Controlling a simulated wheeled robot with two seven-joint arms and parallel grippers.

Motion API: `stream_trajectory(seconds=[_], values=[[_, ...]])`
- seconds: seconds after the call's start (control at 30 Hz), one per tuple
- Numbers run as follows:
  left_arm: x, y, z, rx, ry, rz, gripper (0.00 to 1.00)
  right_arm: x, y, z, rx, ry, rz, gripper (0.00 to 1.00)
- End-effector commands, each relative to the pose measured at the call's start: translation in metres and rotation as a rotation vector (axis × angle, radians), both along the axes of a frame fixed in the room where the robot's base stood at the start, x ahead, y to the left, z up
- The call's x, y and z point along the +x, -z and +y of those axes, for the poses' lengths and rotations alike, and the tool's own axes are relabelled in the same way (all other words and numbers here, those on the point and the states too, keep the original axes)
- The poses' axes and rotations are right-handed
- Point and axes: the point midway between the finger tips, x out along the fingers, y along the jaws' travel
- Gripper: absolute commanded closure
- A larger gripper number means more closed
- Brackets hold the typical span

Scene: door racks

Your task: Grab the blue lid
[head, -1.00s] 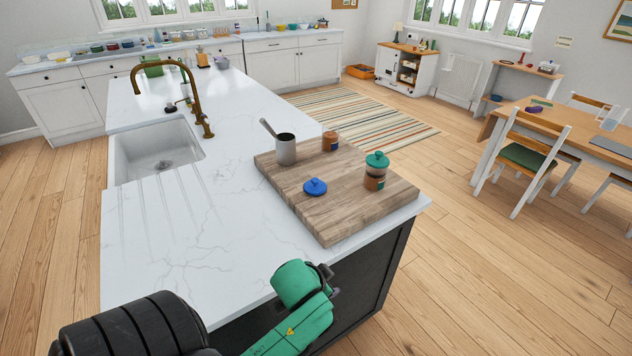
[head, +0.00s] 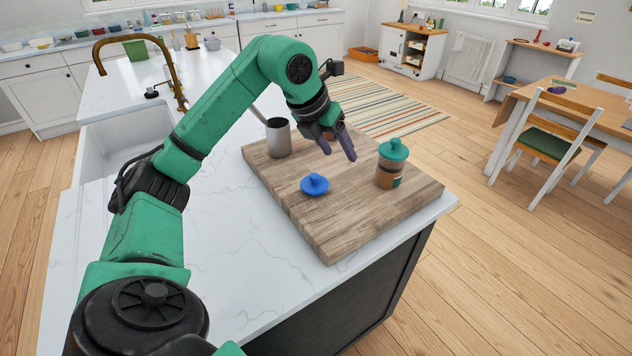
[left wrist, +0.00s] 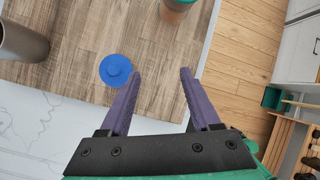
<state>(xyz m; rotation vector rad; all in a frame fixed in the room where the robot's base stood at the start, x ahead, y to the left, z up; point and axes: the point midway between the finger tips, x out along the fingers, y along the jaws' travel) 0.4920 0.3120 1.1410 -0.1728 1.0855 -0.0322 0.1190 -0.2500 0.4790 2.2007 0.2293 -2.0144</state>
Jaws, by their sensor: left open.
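The blue lid (head: 315,185) lies on the wooden board (head: 330,232), knob up, in the head view. It also shows in the left wrist view (left wrist: 115,70), just left of the fingertips. My left gripper (head: 338,151) is open and empty above the board, a little behind and to the right of the lid. In the left wrist view its two purple fingers (left wrist: 161,72) stand apart with bare board and counter edge between them. My right gripper is not in view.
A jar with a green lid (head: 391,163) stands on the board's right. A grey metal cup (head: 278,138) with a handle sticking out stands at its back left. Another jar behind is mostly hidden by my gripper. The white counter (head: 232,262) left of the board is clear.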

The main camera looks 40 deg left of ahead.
Motion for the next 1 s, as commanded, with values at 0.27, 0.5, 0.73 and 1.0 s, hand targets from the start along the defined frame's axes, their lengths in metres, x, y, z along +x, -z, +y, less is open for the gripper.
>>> stream_trajectory(seconds=[0.27, 0.5, 0.73, 1.0], values=[[-0.022, 0.015, 0.067, 0.144, -0.193, 0.126, 0.36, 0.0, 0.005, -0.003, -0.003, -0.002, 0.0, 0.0], [0.0, 0.067, 0.071, 0.139, -0.187, 0.122, 0.36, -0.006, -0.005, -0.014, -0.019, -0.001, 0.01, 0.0], [0.012, 0.095, 0.076, 0.138, -0.186, 0.124, 0.36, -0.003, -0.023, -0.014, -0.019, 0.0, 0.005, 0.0], [0.023, 0.126, 0.08, 0.14, -0.185, 0.117, 0.36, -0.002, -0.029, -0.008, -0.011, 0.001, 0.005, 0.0]])
